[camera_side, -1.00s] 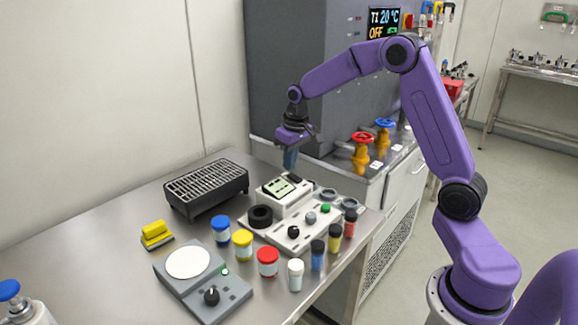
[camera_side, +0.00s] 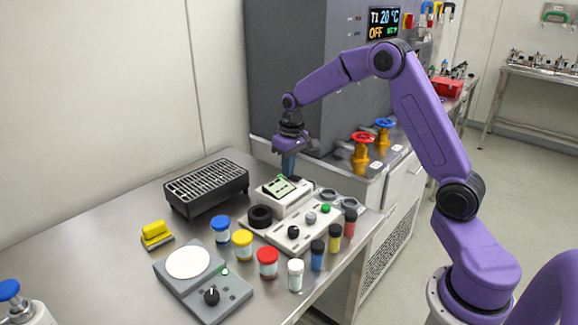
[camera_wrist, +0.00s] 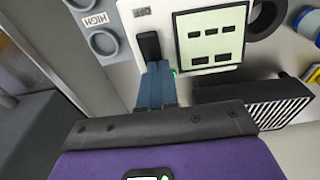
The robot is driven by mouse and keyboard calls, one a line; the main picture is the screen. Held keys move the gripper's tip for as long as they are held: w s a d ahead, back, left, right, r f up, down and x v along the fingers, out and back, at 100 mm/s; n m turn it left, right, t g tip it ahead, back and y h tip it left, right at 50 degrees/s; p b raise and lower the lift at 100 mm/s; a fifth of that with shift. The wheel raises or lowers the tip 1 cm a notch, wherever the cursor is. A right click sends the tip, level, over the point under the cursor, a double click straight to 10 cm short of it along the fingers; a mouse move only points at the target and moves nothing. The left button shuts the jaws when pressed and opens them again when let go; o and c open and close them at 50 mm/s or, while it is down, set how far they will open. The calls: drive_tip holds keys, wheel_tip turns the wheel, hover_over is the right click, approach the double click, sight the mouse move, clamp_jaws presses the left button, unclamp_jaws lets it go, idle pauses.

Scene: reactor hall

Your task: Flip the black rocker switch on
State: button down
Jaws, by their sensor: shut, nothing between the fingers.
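The black rocker switch (camera_wrist: 149,46) is set in the white instrument beside its pale green display (camera_wrist: 211,37) in the wrist view. My gripper (camera_wrist: 158,68) has its blue fingers together and empty, with the tips at the near end of the rocker; I cannot tell whether they touch it. In the side view, my gripper (camera_side: 289,174) points down at the back of the white instrument (camera_side: 289,202), and the fingers partly hide the rocker there. A small green light (camera_wrist: 174,71) shows beside the fingertips.
A black-grilled box (camera_side: 206,187) stands left of the instrument. A black ring (camera_side: 260,216), small knobs and several capped vials (camera_side: 317,255) stand in front. A grey device with a white disc (camera_side: 188,263) is at front left. Yellow valves (camera_side: 361,154) stand behind to the right.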

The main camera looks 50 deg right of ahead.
drive_tip(key=shift+s, duration=0.15)
drive_tip(key=shift+s+r, duration=0.25)
drive_tip(key=shift+s, duration=0.4)
drive_tip(key=shift+r, duration=0.1)
wheel_tip(320, 180, up, 14)
drive_tip(key=w, duration=0.2)
drive_tip(key=shift+w, duration=0.1)
idle(0.5)
